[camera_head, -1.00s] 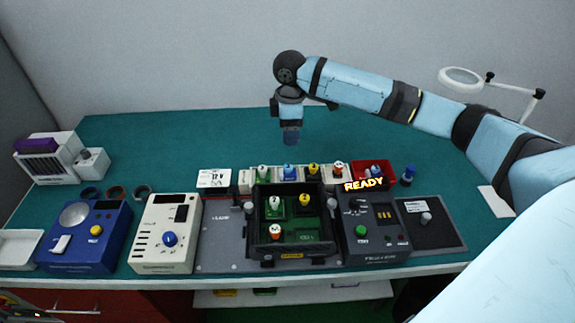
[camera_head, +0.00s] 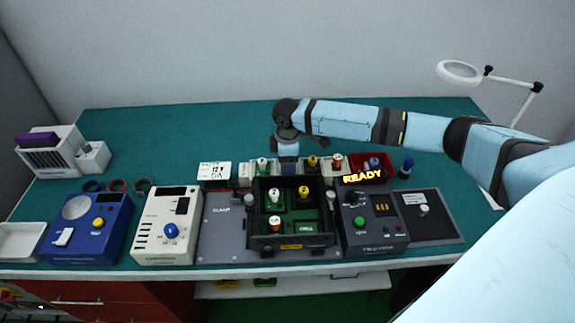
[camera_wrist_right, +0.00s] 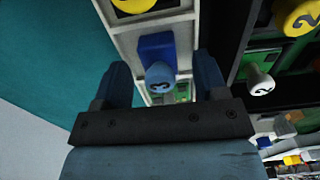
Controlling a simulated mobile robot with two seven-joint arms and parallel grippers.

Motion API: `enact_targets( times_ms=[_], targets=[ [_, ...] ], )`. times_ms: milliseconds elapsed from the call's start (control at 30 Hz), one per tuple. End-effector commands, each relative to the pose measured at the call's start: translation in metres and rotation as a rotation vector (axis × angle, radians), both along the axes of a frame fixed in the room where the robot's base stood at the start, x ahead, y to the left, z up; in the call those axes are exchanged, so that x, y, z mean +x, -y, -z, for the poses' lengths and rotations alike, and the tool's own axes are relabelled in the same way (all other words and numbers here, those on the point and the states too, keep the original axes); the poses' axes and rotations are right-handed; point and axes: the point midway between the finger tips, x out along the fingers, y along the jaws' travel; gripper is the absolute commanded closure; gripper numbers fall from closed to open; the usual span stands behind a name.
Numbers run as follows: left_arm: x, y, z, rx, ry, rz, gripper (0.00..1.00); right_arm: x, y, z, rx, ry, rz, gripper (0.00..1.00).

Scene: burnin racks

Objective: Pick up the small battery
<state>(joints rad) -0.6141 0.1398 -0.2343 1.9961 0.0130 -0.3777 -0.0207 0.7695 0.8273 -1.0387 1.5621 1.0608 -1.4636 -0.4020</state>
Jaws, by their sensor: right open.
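No thing is plainly marked as a battery. A blue block with a pale numbered knob (camera_wrist_right: 160,76) stands in a slot of the white rack (camera_wrist_right: 190,28), between the fingers of my right gripper (camera_wrist_right: 160,84) in the wrist view. The fingers are open on either side of it; I cannot tell whether they touch it. In the head view my right gripper (camera_head: 288,160) points down over the rack and largely hides the blue block. Knobbed pieces with green (camera_head: 263,165), yellow (camera_head: 312,162) and orange (camera_head: 337,162) stand in the rack too. My left gripper is not visible.
A black tray (camera_head: 290,241) with a green board and several knobbed pieces stands in front of the rack. A red bin (camera_head: 357,176) and a dark tester (camera_head: 372,235) stand right. White (camera_head: 167,225) and blue (camera_head: 98,228) instruments stand left. The rear table (camera_head: 190,135) is clear.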

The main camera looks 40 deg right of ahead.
Motion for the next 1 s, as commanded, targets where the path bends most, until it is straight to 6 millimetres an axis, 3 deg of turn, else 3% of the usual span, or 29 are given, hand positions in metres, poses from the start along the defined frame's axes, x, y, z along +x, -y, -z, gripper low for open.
enact_targets(
  times_ms=[233,467,800,1000],
  targets=[
    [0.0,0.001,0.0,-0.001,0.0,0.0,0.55,0.0,0.0,0.001,0.0,0.0,0.0,0.36],
    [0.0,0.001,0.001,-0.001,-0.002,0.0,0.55,0.0,0.0,0.001,0.0,0.0,0.0,0.89],
    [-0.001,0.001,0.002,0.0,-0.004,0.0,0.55,0.0,0.0,-0.001,-0.001,0.001,0.0,0.9],
    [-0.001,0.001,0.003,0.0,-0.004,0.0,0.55,0.001,0.0,-0.02,-0.001,0.003,-0.001,0.9]
  ],
)
